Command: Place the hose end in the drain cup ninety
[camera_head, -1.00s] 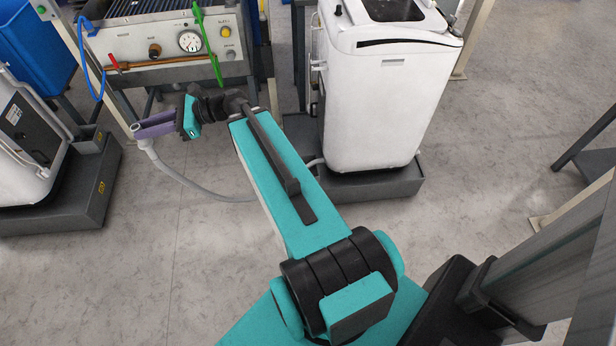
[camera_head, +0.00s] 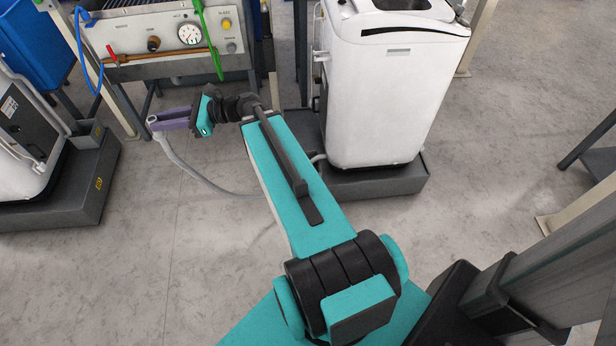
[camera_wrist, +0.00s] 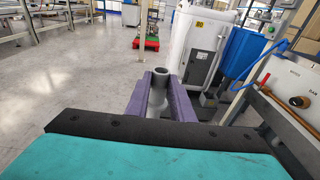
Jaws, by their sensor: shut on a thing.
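My gripper (camera_head: 155,119) has purple fingers and is shut on the grey hose end (camera_wrist: 160,76). The open mouth of the hose end points up between the fingertips in the wrist view. The grey hose (camera_head: 198,177) hangs from the gripper and runs to the low base of the white machine on the right.
A bench (camera_head: 165,45) with a gauge, knobs and a copper pipe stands behind my gripper. A white machine (camera_head: 385,100) stands on the right, another (camera_head: 25,130) on the left. A blue bin (camera_head: 40,45) is at the back left.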

